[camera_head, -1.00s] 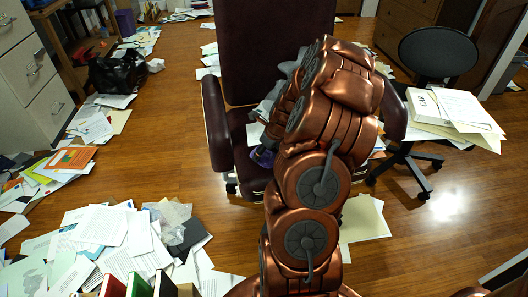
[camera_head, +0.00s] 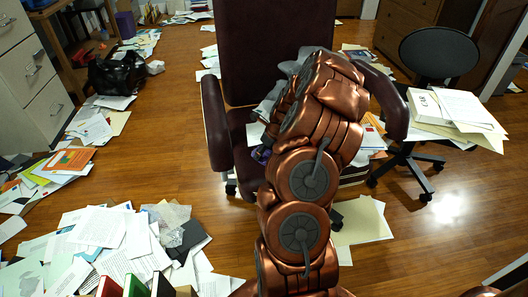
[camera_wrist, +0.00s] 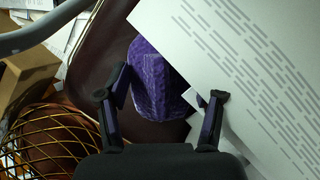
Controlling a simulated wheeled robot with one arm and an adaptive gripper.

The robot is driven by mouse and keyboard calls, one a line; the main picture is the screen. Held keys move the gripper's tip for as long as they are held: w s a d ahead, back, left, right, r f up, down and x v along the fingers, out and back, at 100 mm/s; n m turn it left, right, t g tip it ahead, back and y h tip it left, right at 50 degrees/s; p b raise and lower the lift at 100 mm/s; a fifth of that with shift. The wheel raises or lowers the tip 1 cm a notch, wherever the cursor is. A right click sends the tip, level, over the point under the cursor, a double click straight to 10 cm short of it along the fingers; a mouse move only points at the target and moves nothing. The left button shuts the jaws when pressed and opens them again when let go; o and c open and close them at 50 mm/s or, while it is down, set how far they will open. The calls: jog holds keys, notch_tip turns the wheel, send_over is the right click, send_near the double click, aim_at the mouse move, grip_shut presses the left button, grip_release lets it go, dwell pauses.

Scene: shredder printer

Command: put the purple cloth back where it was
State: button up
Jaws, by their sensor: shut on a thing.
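The purple cloth (camera_wrist: 152,72) is bunched between the two fingers of my gripper (camera_wrist: 166,86) in the wrist view. My gripper is shut on it, over the dark maroon seat (camera_wrist: 106,45) of the chair. A large printed white sheet (camera_wrist: 240,60) lies beside the cloth and overlaps its right edge in the picture. In the head view a small purple patch of the cloth (camera_head: 261,154) shows at the seat, left of my arm. My arm hides the gripper and most of the seat there.
The maroon chair (camera_head: 215,125) has armrests on both sides. A wire basket (camera_wrist: 45,140) and a cardboard box (camera_wrist: 28,75) show in the wrist view. A black swivel chair (camera_head: 438,52) stands at right. Loose papers (camera_head: 105,240) cover the floor at left; wood floor between is clear.

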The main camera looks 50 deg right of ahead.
jog(key=o, duration=1)
jog(key=shift+f, duration=0.1)
jog(key=p+v, duration=0.2)
jog(key=v, duration=1)
jog(key=shift+p, duration=0.3)
